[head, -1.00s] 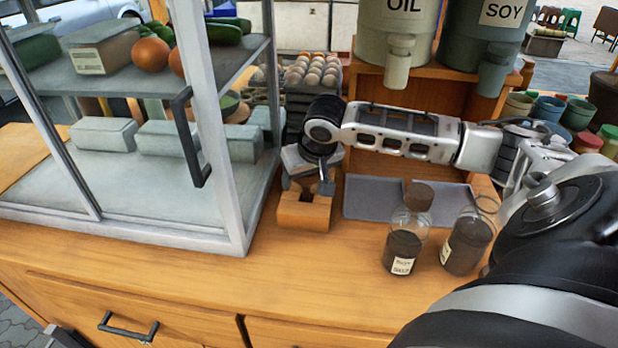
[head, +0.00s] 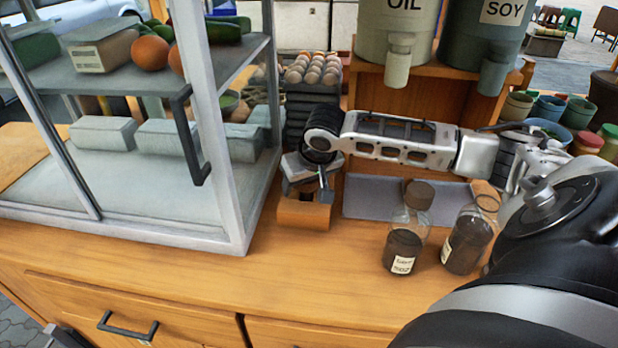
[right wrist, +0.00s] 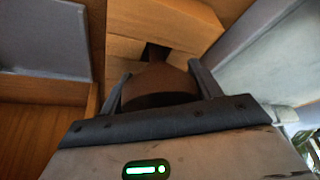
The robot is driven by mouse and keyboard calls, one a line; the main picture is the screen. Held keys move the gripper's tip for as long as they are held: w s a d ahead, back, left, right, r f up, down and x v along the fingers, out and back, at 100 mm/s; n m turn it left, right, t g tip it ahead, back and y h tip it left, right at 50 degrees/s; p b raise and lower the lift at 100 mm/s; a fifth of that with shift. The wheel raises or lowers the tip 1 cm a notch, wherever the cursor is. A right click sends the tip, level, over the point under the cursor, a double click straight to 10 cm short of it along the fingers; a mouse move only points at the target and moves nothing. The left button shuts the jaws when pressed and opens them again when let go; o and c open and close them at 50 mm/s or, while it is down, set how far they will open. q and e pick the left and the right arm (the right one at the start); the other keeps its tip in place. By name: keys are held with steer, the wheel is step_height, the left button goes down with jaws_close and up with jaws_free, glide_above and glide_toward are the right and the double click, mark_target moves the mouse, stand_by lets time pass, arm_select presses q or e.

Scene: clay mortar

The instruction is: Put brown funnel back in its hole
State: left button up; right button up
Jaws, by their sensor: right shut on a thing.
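The brown funnel (right wrist: 160,80) shows in the right wrist view as a dark rounded shape between the two fingers of my right gripper (right wrist: 158,74). The gripper is shut on it. Beyond the funnel is a wooden block (right wrist: 180,22) with a dark slot or hole; the funnel's narrow end lies in line with this opening. Whether it is inside cannot be told. In the head view my right gripper (head: 313,190) is low over the wooden block (head: 303,217), covering its top and hiding the funnel. My left gripper is not in view.
A glass display case (head: 232,215) stands close on the left. Two dark bottles (head: 403,252) (head: 466,245) stand to the right. The front counter is clear.

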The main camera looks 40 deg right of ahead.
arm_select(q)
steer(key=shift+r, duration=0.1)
arm_select(e)
steer(key=shift+f, duration=0.3)
steer(key=shift+s+f, duration=0.25)
steer(key=shift+f, duration=0.15)
steer(key=o, duration=1.1)
steer(key=shift+a, duration=0.15)
steer(key=shift+c, duration=0.2)
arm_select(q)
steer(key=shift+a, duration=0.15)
arm_select(e)
steer(key=shift+d, duration=0.2)
steer(key=shift+s+r, duration=0.2)
steer(key=shift+r, duration=0.35)
arm_select(q)
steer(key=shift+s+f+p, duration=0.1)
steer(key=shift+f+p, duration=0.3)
steer(key=shift+p, duration=0.1)
arm_select(e)
steer(key=v, duration=1.5)
steer(key=shift+w+a+r, duration=0.25)
steer(key=shift+a+r, duration=0.1)
